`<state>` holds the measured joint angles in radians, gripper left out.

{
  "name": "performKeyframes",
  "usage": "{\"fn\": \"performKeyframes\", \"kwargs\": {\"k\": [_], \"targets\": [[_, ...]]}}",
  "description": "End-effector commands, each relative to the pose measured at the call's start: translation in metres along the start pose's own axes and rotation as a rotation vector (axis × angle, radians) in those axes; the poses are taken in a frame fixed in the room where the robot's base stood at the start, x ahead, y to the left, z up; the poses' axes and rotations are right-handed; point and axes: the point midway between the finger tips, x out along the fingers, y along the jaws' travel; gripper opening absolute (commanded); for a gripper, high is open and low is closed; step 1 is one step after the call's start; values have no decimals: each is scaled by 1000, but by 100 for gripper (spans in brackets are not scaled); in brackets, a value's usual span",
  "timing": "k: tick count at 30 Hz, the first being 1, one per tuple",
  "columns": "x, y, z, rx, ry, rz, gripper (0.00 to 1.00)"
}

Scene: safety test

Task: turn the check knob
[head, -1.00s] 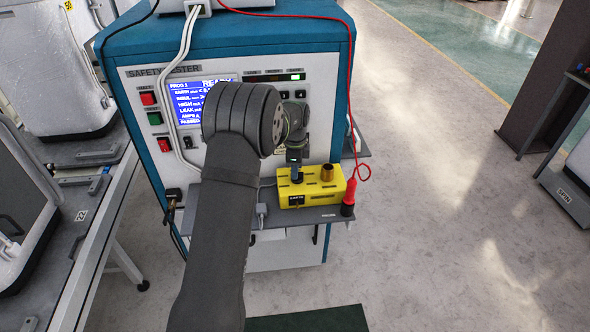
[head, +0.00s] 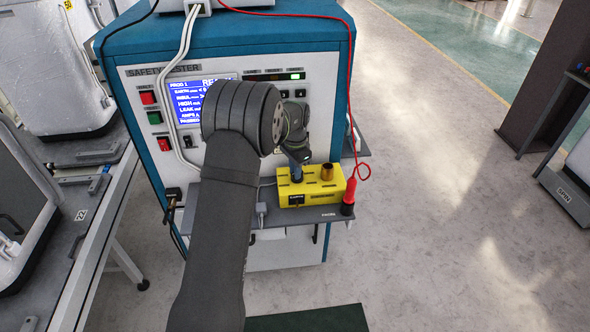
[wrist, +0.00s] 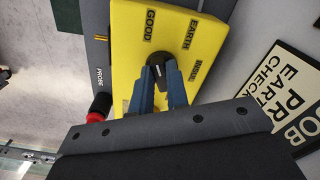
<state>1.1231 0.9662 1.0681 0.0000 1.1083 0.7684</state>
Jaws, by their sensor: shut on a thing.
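The check knob (wrist: 157,72) is a small black knob with a pale pointer mark, on top of the yellow check box (wrist: 128,50). In the wrist view, labels reading GOOD, EARTH and a third word lie around it. My gripper (wrist: 162,82) has its two blue-grey fingers shut on the knob. In the head view the yellow box (head: 335,190) sits on the shelf of the safety tester (head: 215,55), and my gripper (head: 297,172) reaches down to its left part. The knob is hidden there by my gripper.
A red probe (head: 349,192) with a red cable stands at the shelf's right end. A printed sign (wrist: 285,95) lies right of the box in the wrist view. Open floor lies to the right.

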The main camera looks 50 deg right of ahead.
Motion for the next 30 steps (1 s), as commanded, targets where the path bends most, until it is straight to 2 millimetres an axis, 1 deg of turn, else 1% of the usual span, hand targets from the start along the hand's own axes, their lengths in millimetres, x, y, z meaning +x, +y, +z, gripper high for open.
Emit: {"fn": "performKeyframes", "kwargs": {"k": [7, 20, 21, 23, 24, 30], "targets": [[-1, 1, -2, -63, 4, -2, 0], [-1, 1, -2, -75, 4, -2, 0], [-1, 1, -2, -75, 4, -2, 16], [-1, 1, -2, -75, 4, -2, 28], [-1, 1, -2, -74, 4, -2, 36], [0, 1, -1, -74, 2, -1, 36]]}}
